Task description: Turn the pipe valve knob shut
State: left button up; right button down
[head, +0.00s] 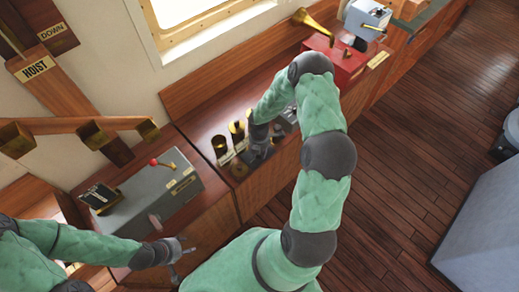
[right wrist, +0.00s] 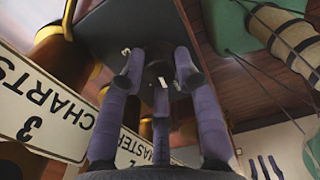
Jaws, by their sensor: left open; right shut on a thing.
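My right gripper (head: 260,148) is low over the console top, just right of the brass tubes. The right wrist view shows its purple fingers (right wrist: 158,85) closed around a small dark round part, which I take to be the pipe valve knob (right wrist: 160,72), with a short white mark on it. The knob sits against a dark grey surface (right wrist: 145,30). In the head view the hand hides the knob, and its turn angle cannot be told. My left gripper (head: 178,252) is open and empty, beside the front of the grey lever box.
Brass tubes (head: 220,146) with labels stand left of the right hand. A "CHARTS 3" plate (right wrist: 42,105) is close in the wrist view. A grey lever box (head: 160,190) with a red ball is at left, a red box (head: 335,65) further right.

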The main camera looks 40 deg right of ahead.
jog(key=shift+a+n+p, duration=0.1)
jog(key=shift+n+p, duration=0.35)
jog(key=shift+n, duration=0.45)
jog(key=c, duration=0.9)
grip_release()
notch_tip(320, 180, up, 12)
